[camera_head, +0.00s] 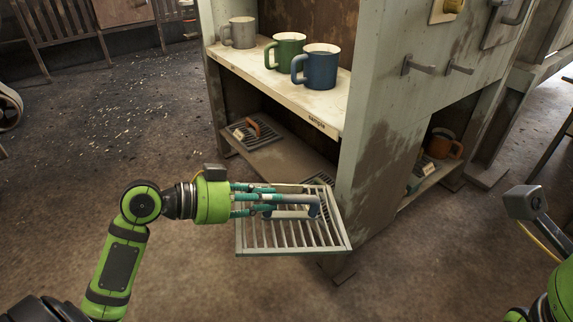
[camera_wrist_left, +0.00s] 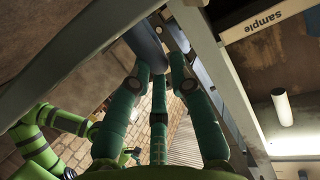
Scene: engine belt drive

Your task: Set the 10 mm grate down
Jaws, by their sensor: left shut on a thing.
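My left gripper (camera_head: 290,203) is shut on the blue-grey handle (camera_head: 290,213) of a slatted metal grate (camera_head: 262,240). The grate hangs in front of the cabinet's near corner post, above the floor, roughly level. In the left wrist view my left gripper's fingers (camera_wrist_left: 160,75) close on the dark blue handle (camera_wrist_left: 146,45), with part of the grate's frame beside it. No size mark is readable on the held grate. My right gripper is not in view; only part of my right arm shows at the right edge of the head view.
The cabinet's upper shelf (camera_head: 275,75), labelled "sample", holds grey (camera_head: 239,33), green (camera_head: 286,51) and blue (camera_head: 316,66) mugs. A lower shelf (camera_head: 275,158) carries a grate with an orange handle (camera_head: 250,128) and another grate (camera_head: 325,180). An orange mug (camera_head: 445,145) sits in the right bay.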

